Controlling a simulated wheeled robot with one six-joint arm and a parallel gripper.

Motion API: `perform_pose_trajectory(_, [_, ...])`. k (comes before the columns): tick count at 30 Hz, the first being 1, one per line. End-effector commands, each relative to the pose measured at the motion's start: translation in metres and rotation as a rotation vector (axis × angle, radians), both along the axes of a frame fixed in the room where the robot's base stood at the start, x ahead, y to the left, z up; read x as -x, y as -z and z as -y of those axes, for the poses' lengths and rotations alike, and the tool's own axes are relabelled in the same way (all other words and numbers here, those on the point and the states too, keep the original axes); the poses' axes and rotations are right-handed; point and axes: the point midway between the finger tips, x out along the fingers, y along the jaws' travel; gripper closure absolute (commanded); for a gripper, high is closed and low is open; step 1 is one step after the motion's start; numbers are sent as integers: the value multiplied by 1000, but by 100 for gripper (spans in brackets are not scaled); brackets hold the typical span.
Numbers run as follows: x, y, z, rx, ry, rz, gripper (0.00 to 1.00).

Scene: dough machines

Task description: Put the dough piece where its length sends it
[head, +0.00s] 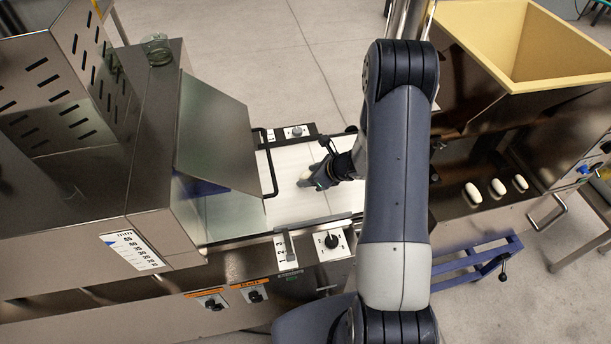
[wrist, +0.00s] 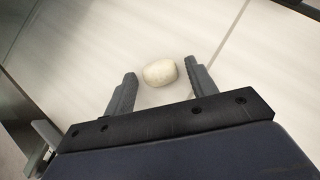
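A pale, short rounded dough piece (head: 304,178) lies on the white belt (head: 290,205) of the left machine. In the wrist view the dough piece (wrist: 160,72) sits between the fingertips of my gripper (wrist: 161,82). A narrow gap shows on each side of it, so the fingers are open and do not appear to grip it. In the head view my gripper (head: 314,178) is low over the belt and partly hides the dough piece.
The steel machine has a tilted guard (head: 218,135), a bar handle (head: 270,165), a millimetre scale (head: 133,246), a numbered lever (head: 287,252) and a knob (head: 332,240). At right, a yellow hopper (head: 560,75) stands above several pale dough pieces (head: 497,187).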

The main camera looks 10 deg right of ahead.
Motion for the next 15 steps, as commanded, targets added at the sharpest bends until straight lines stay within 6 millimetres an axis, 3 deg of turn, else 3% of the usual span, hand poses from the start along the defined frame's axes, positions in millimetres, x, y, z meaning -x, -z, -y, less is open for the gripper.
perform_pose_trajectory(15, [0,0,0,0,0,0,89])
